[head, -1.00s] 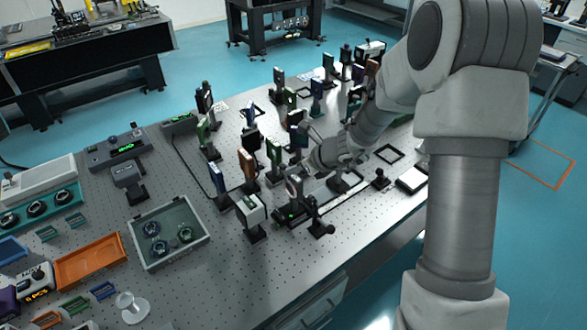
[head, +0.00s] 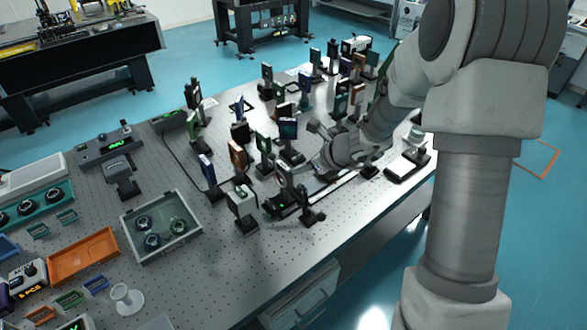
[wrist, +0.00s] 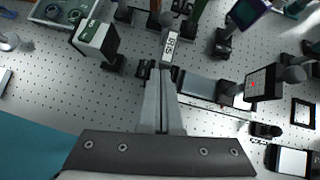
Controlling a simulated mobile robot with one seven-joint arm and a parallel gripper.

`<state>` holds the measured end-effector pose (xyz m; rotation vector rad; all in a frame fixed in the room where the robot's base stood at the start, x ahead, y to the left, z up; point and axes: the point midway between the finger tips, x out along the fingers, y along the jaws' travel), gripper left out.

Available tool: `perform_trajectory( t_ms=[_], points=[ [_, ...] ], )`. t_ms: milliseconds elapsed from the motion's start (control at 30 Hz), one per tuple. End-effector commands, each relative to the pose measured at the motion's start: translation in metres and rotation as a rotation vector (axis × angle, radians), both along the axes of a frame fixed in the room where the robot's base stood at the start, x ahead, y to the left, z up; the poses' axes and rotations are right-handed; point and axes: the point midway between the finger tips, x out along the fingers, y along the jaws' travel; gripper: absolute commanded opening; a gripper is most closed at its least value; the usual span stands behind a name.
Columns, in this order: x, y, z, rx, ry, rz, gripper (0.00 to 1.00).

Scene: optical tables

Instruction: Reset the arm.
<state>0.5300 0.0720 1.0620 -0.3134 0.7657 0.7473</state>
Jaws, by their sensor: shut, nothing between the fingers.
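My gripper shows in the wrist view (wrist: 161,105) with its two fingers together and nothing between them. It hangs over the perforated top of the optical table (wrist: 65,85), close to a rail with a labelled mount (wrist: 169,47). In the head view my arm reaches from the right over the optical table (head: 205,265). The gripper's fingertips there are hidden or too small to make out among the mounts.
Several optics on posts crowd the table around my wrist, among them a white box on a post (head: 242,200) and a dark-screened mount (head: 288,130). A grey tray (head: 160,228) and an orange bin (head: 83,257) lie at the left. The table's front strip is clear.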

Motion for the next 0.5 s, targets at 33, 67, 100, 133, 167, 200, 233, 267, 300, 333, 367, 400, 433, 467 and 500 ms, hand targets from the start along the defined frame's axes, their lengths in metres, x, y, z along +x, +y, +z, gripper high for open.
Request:
perform_trajectory(
  t_ms=[33,67,100,133,167,200,233,267,300,333,367,400,433,467,500],
  points=[
    [-0.006,-0.007,0.012,-0.003,-0.004,-0.002,0.0],
    [-0.009,-0.011,0.017,-0.002,-0.005,-0.003,0.0],
    [-0.014,-0.015,0.023,-0.002,-0.004,-0.003,0.0],
    [-0.017,-0.018,0.027,-0.002,-0.004,-0.004,0.0],
    [-0.02,-0.021,0.031,-0.003,-0.004,-0.002,0.0],
    [-0.024,-0.025,0.036,-0.002,-0.004,-0.001,0.0],
    [-0.026,-0.027,0.04,-0.001,-0.004,-0.002,0.0],
    [-0.029,-0.03,0.042,-0.002,-0.003,-0.002,0.0],
    [-0.032,-0.033,0.046,-0.003,-0.003,-0.002,0.0],
    [-0.034,-0.035,0.049,-0.001,-0.003,-0.003,0.0],
    [-0.036,-0.036,0.051,-0.001,-0.002,-0.002,0.0],
    [-0.038,-0.038,0.054,-0.002,-0.003,-0.001,0.0],
    [-0.039,-0.039,0.055,-0.001,-0.003,-0.001,0.0],
    [-0.04,-0.04,0.056,-0.001,-0.002,-0.001,0.0],
    [-0.041,-0.041,0.057,-0.001,-0.001,-0.001,0.0]
  ],
)
